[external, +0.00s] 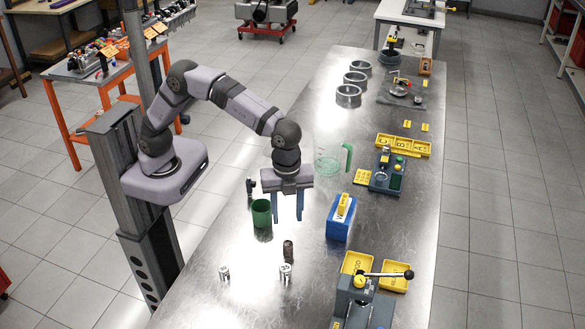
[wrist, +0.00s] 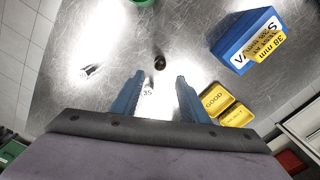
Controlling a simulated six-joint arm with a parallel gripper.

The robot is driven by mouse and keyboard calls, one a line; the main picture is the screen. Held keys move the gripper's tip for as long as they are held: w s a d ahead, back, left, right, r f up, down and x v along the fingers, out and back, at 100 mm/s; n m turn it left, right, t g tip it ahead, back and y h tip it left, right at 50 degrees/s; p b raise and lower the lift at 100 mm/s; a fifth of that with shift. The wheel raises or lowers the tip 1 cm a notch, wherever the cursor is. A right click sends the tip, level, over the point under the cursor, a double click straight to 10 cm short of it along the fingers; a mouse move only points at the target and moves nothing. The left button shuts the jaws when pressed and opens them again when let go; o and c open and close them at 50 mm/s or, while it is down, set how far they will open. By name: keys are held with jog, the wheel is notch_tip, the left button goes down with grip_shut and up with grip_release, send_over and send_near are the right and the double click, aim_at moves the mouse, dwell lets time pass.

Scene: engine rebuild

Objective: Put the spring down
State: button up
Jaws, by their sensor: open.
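The spring (external: 288,251) appears as a small dark cylinder standing upright on the metal bench. In the wrist view the spring (wrist: 160,62) is seen nearly end-on, just beyond the gap between my fingertips. My gripper (external: 286,212) is open and empty, pointing down above the bench on the far side of the spring. Its two blue fingers (wrist: 160,78) are apart in the wrist view, with nothing held between them.
Two small labelled metal cylinders (external: 285,274) (external: 224,273) stand near the spring. A green cup (external: 261,214) is to the left, a blue box (external: 340,222) to the right. Yellow trays (external: 396,275) and a lever press (external: 356,300) are at the lower right.

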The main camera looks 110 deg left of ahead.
jog(key=s+a+f+n, duration=0.2)
jog(key=s+a+n, duration=0.1)
jog(key=s, duration=0.5)
jog(key=s+a+f+n, duration=0.2)
jog(key=s+n, duration=0.3)
jog(key=s, duration=0.3)
jog(key=s+a+f+n, duration=0.3)
jog(key=s+n, duration=0.1)
jog(key=s, duration=0.4)
jog(key=shift+a+f, duration=0.2)
jog(key=shift+a, duration=0.15)
jog(key=shift+w, duration=0.1)
